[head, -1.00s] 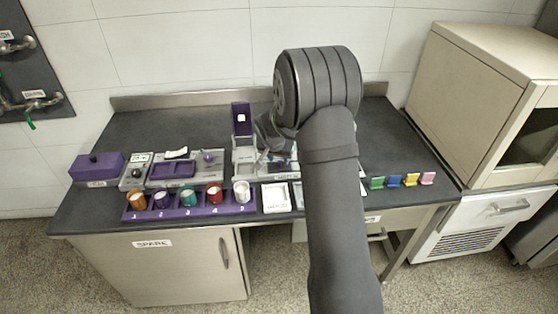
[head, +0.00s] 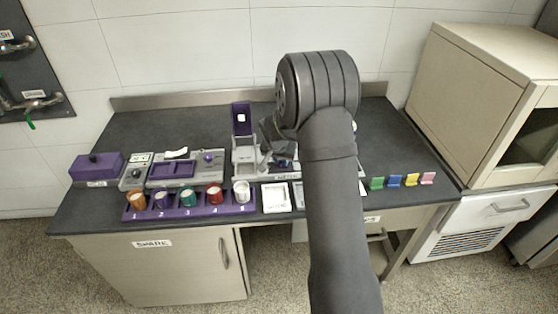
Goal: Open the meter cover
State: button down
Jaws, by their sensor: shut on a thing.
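The meter unit (head: 288,178) is a low grey box with a label on its front edge, on the counter just right of the grey box with the raised purple lid. My arm hides its right part. My gripper (head: 277,158) is over the meter unit, partly hidden by my own wrist. It is shut on a small part there, which looks like the meter cover, but the contact is too small and covered to see clearly. The cover's exact angle cannot be told.
A grey box (head: 246,160) with an upright purple lid (head: 241,118) stands close left of my gripper. A purple rack (head: 172,212) of numbered coloured cups runs along the front. White trays (head: 277,198) lie before the meter. Coloured tags (head: 394,182) stand right. The back counter is clear.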

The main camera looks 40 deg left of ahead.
jog(key=w+d, duration=0.5)
jog(key=shift+w+d, duration=0.15)
jog(key=shift+d, duration=0.05)
jog(key=c, duration=1.3)
grip_release()
jog(key=shift+c, duration=0.2)
jog(key=shift+r, duration=0.15)
jog(key=v, duration=1.7)
jog(key=shift+s, duration=0.2)
jog(key=x, duration=1.7)
jog(key=shift+w, duration=0.2)
